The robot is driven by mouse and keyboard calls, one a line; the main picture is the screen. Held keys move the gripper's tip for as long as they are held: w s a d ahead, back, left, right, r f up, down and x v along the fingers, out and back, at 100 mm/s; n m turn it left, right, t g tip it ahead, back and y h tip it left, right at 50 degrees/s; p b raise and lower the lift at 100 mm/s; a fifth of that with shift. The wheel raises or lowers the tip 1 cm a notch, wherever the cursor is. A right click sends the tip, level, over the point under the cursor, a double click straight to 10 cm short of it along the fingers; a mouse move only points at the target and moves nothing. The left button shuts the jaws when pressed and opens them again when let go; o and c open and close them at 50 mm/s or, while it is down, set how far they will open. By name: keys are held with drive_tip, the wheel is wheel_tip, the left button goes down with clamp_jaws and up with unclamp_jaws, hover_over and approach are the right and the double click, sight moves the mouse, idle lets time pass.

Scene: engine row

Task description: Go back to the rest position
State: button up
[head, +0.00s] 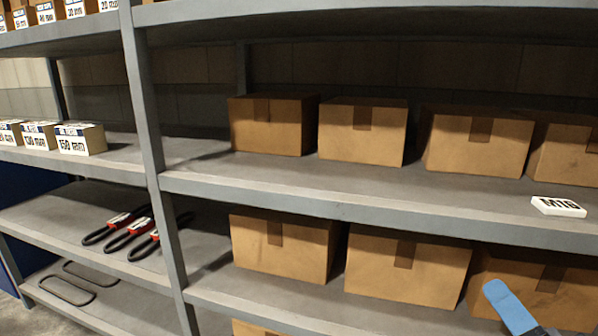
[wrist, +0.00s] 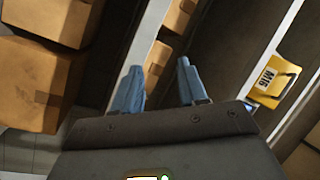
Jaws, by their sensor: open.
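My gripper (wrist: 158,66) is open in the wrist view. Its two blue fingers stand apart with nothing between them; a cardboard box on a shelf shows beyond the gap. In the head view only one blue finger (head: 510,307) shows at the lower right, in front of the lower row of boxes. The rest of the gripper is outside that view. A small white block marked M16 (head: 558,206) lies on the middle shelf near its front edge, above and to the right of the finger.
Cardboard boxes (head: 363,131) line the middle shelf (head: 300,183), with more boxes (head: 408,268) below. A grey upright (head: 150,130) divides the rack. Black-and-red tools (head: 127,232) lie at left. A yellow item marked M16 (wrist: 270,80) is right of my fingers in the wrist view.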

drive_tip(key=s+a+f+n+g+h, duration=0.1)
drive_tip(key=s+a+f+n+g, duration=0.1)
drive_tip(key=s+f, duration=0.5)
drive_tip(key=s+a+f+n+g+h, duration=0.1)
drive_tip(key=s+f, duration=0.3)
drive_tip(key=s, duration=0.6)
drive_tip(key=s+a+n, duration=0.1)
drive_tip(key=s+n, duration=0.2)
drive_tip(key=s, duration=0.5)
drive_tip(key=s+a+r+n+g+y, duration=0.1)
drive_tip(key=s+n, duration=0.2)
drive_tip(key=s, duration=0.5)
drive_tip(key=shift+a+r+g+p, duration=0.15)
drive_tip(key=shift+a+g+p, duration=0.1)
drive_tip(key=shift+g+p, duration=0.1)
drive_tip(key=shift+r, duration=0.1)
